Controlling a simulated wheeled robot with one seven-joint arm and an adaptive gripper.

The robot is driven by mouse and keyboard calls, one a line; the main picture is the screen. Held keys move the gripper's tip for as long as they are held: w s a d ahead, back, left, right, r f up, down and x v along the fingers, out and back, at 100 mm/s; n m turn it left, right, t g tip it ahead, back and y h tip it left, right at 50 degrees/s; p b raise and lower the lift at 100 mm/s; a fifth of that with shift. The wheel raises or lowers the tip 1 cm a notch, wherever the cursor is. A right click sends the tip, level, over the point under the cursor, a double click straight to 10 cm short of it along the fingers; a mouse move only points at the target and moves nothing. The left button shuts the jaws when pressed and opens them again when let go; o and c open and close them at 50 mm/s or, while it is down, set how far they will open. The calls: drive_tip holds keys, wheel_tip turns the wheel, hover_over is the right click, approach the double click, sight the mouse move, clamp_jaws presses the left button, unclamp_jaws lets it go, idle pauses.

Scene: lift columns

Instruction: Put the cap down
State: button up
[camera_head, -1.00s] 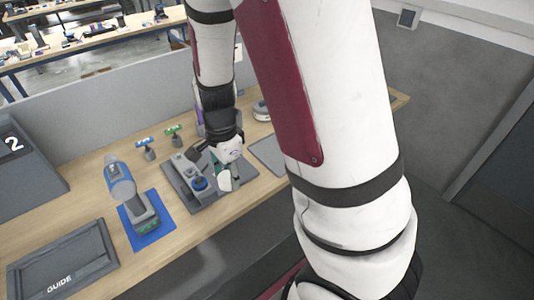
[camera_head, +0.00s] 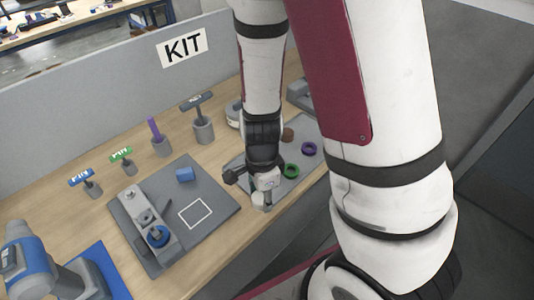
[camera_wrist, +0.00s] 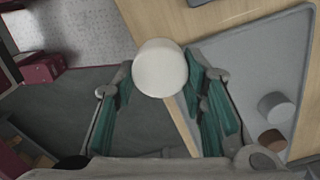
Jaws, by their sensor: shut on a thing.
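A round off-white cap (camera_wrist: 160,68) is between the fingertips of my gripper (camera_head: 265,185). The cap also shows in the head view (camera_head: 262,201), under the gripper and near the table's front edge. My gripper is shut on it, with a teal-padded finger on each side in the wrist view. It is near the left end of a grey tray (camera_head: 250,161). I cannot tell how high the cap is above the surface.
The tray holds green (camera_head: 291,170), purple (camera_head: 309,148) and brown (camera_head: 288,134) round pieces. To the left, a grey mat (camera_head: 225,205) bears a fixture (camera_head: 150,225) and a blue block (camera_head: 185,174). Tools in holders stand behind. The table's front edge is close.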

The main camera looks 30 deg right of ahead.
drive_tip(key=w+b, duration=0.2)
drive_tip(key=w, duration=0.1)
drive_tip(key=shift+d+f, duration=0.1)
drive_tip(key=shift+f, duration=0.25)
drive_tip(key=w+b, duration=0.1)
drive_tip(key=b, duration=0.2)
drive_tip(key=shift+w, duration=0.3)
drive_tip(key=b, duration=0.2)
drive_tip(key=shift+w+b, duration=0.3)
drive_tip(key=shift+b, duration=0.05)
drive_tip(key=w, duration=0.3)
drive_tip(key=w+d+b, duration=0.1)
drive_tip(key=w, duration=0.3)
drive_tip(key=w+f, duration=0.1)
drive_tip(key=w, duration=0.2)
drive_tip(key=shift+w+d, duration=0.15)
drive_tip(key=shift+f+b, duration=0.45)
drive_tip(key=shift+f, duration=1.2)
drive_tip(key=shift+f, duration=0.15)
drive_tip(key=o, duration=1.1)
